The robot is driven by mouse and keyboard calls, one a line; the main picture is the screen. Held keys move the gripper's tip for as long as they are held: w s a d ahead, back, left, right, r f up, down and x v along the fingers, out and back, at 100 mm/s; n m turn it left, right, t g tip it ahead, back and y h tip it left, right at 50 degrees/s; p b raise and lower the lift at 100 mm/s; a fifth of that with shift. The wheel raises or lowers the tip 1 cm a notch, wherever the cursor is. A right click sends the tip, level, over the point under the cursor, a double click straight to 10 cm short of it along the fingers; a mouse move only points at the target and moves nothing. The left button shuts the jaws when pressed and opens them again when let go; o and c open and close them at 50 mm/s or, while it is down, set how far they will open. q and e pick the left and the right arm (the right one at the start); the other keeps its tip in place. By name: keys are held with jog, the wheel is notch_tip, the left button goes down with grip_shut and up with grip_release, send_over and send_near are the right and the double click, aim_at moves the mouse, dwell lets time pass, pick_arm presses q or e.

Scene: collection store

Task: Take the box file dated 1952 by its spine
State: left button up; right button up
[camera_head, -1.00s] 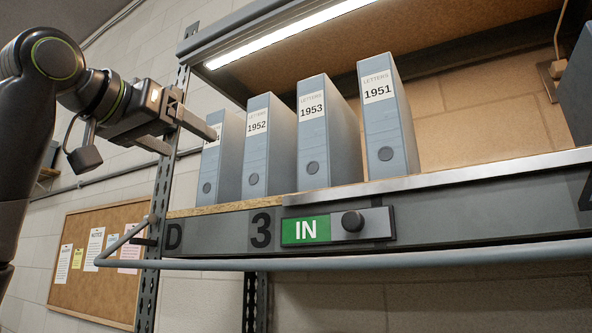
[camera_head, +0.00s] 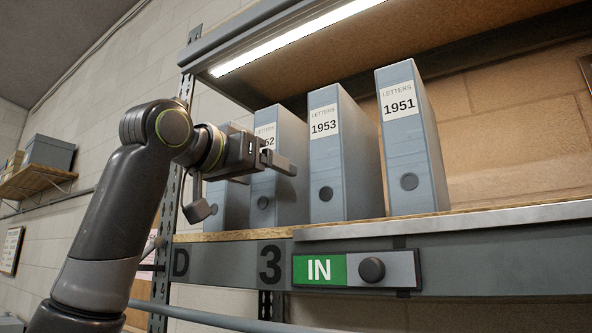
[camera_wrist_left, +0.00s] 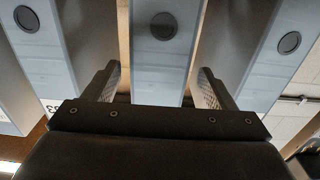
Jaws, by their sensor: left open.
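The 1952 box file (camera_head: 264,190) is grey-blue and upright on the shelf, between the 1953 file and a leftmost file. My left gripper (camera_head: 270,170) is in front of its spine and covers part of its label, so only "52" shows. In the left wrist view, upside down, the file's spine (camera_wrist_left: 165,62) with its dark finger hole lies between my two spread fingers (camera_wrist_left: 157,82). The gripper is open. I cannot tell if the fingers touch the spine. My right gripper is out of view.
The 1953 file (camera_head: 335,165) stands close on the right, and the 1951 file (camera_head: 410,145) farther right. The leftmost file (camera_head: 212,207) is partly hidden by my arm. The shelf's front edge carries a green IN sign (camera_head: 320,270) with a knob; a lit upper shelf hangs above.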

pick_arm(q)
jog(key=p+x, duration=0.4)
jog(key=shift+w+d+r, duration=0.15)
jog(key=shift+d+r, duration=0.05)
jog(key=shift+r, duration=0.2)
jog(key=shift+w+d+f+p, duration=0.1)
jog(key=shift+w+d+p, duration=0.05)
jog(key=shift+w+p, duration=0.2)
jog(key=shift+s, duration=0.1)
jog(key=shift+c, duration=0.2)
jog(key=c, duration=1.2)
jog(key=shift+c, duration=1)
